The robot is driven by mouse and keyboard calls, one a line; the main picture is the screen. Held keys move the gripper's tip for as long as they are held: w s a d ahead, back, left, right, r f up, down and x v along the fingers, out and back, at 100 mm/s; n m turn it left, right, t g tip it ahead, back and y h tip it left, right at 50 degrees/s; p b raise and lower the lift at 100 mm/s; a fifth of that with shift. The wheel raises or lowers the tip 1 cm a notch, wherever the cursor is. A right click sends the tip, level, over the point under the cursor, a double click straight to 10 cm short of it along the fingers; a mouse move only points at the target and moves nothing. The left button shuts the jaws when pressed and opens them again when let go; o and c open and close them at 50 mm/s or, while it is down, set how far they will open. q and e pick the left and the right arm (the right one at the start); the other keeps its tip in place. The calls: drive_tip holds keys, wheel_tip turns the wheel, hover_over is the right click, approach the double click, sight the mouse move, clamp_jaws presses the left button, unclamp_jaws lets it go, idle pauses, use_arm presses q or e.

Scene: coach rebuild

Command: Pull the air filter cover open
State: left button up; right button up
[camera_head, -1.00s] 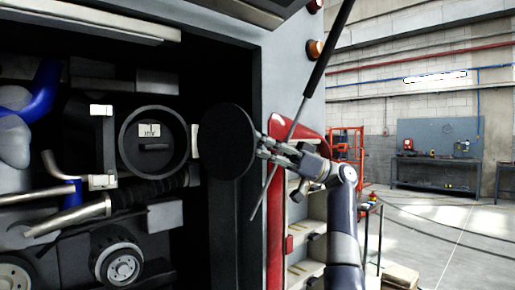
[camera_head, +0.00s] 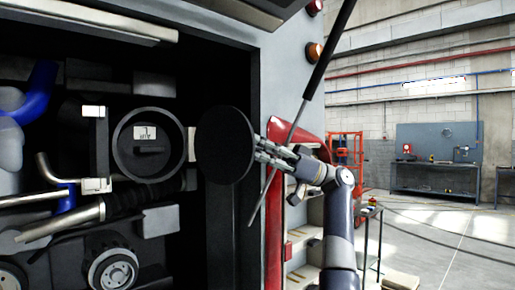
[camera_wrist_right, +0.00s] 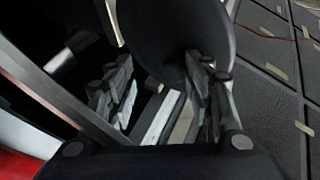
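The air filter cover (camera_head: 222,145) is a round black disc at the right of the engine bay in the head view. It stands swung out to the right of the round filter housing (camera_head: 124,158), whose front shows. My right gripper (camera_head: 262,149) is at the disc's right edge. In the wrist view the disc (camera_wrist_right: 175,25) fills the upper middle, and my right gripper (camera_wrist_right: 158,75) has its fingers spread, the right one overlapping the disc's edge. Nothing is clearly clamped; whether they touch is unclear. My left gripper is not in view.
A thin gas strut (camera_head: 326,55) slants past my right gripper. Red body panel and steps (camera_head: 305,240) stand behind my right arm. Pipes and wheels (camera_head: 112,270) fill the bay at left. Open floor (camera_head: 440,240) lies to the right, with a workbench (camera_head: 433,178) at the back.

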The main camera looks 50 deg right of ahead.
drive_tip(key=shift+a, duration=0.1)
drive_tip(key=v, duration=1.2)
idle(0.7)
